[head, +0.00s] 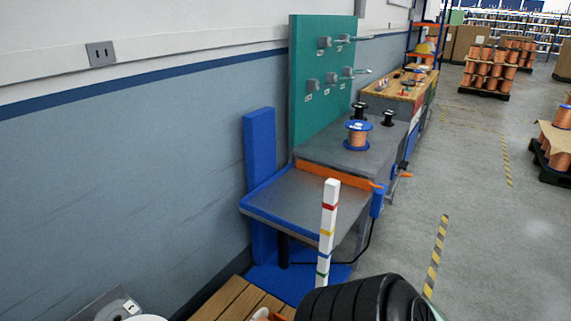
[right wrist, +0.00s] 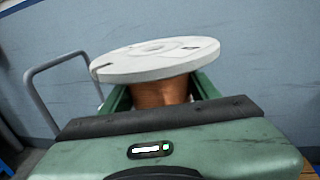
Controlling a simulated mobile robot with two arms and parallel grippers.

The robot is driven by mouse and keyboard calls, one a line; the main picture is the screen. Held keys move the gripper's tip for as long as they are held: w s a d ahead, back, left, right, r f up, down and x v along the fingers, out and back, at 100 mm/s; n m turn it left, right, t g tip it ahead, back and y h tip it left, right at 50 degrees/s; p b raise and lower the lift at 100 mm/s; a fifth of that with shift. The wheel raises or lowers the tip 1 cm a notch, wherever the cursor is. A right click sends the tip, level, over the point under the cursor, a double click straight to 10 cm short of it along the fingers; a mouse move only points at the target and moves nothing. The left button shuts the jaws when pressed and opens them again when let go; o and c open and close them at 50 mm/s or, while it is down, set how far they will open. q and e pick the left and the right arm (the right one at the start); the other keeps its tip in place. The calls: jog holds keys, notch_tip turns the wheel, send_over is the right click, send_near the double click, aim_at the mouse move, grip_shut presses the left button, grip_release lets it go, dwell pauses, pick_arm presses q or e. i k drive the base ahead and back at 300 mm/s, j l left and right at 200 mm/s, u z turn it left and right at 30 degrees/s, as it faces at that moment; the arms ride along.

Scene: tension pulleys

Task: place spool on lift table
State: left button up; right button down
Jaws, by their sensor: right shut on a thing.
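The spool (right wrist: 152,60) has a pale grey-white flange and copper-coloured winding below it. It fills the upper middle of the right wrist view. My right gripper (right wrist: 162,90) is shut on the winding, its green jaws on both sides under the flange. The spool's lower end is hidden behind the gripper body. The lift table (head: 295,208) is in the middle of the head view, with a bare grey top, blue edges and a blue base. An orange strip (head: 330,175) runs along its far edge. My left gripper is not in view.
A white post with coloured bands (head: 327,235) stands in front of the lift table. Behind it, a grey bench (head: 375,150) holds a blue-flanged copper spool (head: 358,134) and black spools (head: 388,118). A wooden pallet (head: 240,300) lies at the bottom.

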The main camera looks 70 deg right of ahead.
aim_at(309, 208)
jog(key=k+l, duration=0.2)
jog(key=l, duration=0.15)
jog(key=k+l+z, duration=0.15)
jog(key=l, duration=0.25)
jog(key=k+l, duration=0.15)
jog(key=l, duration=0.2)
jog(key=k+l+z, duration=0.1)
jog(key=l, duration=0.3)
jog(key=k+l+z, duration=0.1)
jog(key=k+l, duration=0.15)
jog(key=l, duration=0.15)
jog(key=i+l+z, duration=0.1)
jog(key=i+l, duration=0.15)
jog(key=l, duration=0.2)
jog(key=i+l, duration=0.25)
jog(key=l, duration=0.15)
jog(key=i+l+z, duration=0.15)
jog(key=l, duration=0.25)
jog(key=i+l, duration=0.1)
jog(key=i, duration=0.2)
